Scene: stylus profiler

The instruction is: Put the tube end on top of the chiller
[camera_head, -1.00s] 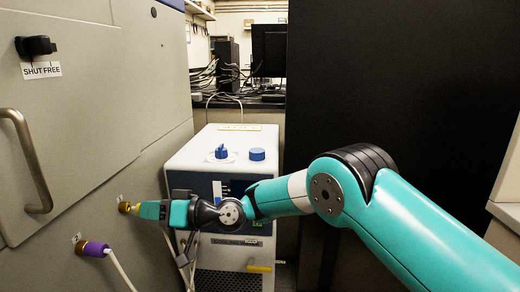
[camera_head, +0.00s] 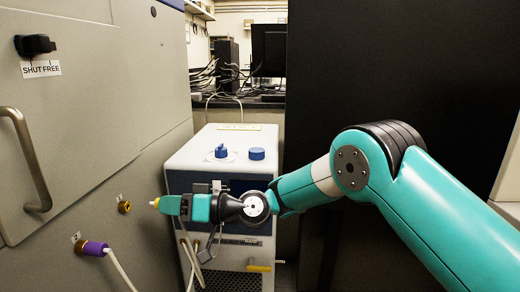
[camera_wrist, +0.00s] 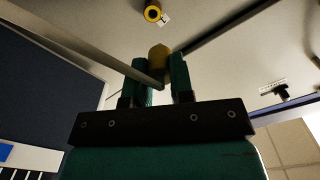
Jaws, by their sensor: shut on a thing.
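My gripper (camera_head: 168,204) is shut on the yellow tube end (camera_head: 155,202), whose tip sticks out to the left past the fingers. In the wrist view the tube end (camera_wrist: 158,58) sits between the two green fingers of my gripper (camera_wrist: 161,78). It is apart from the brass port (camera_head: 124,207) on the machine's side, which also shows in the wrist view (camera_wrist: 153,13). The chiller (camera_head: 190,155) is a white box with a dark blue front, behind my gripper. My gripper is lower than its top and hides part of its front.
Two blue caps stand on the chiller top (camera_head: 221,152) (camera_head: 257,154); its front edge looks clear. A purple fitting (camera_head: 92,248) with a white tube is on the machine's side at lower left. A black panel (camera_head: 400,80) stands right. A door handle (camera_head: 35,160) juts out left.

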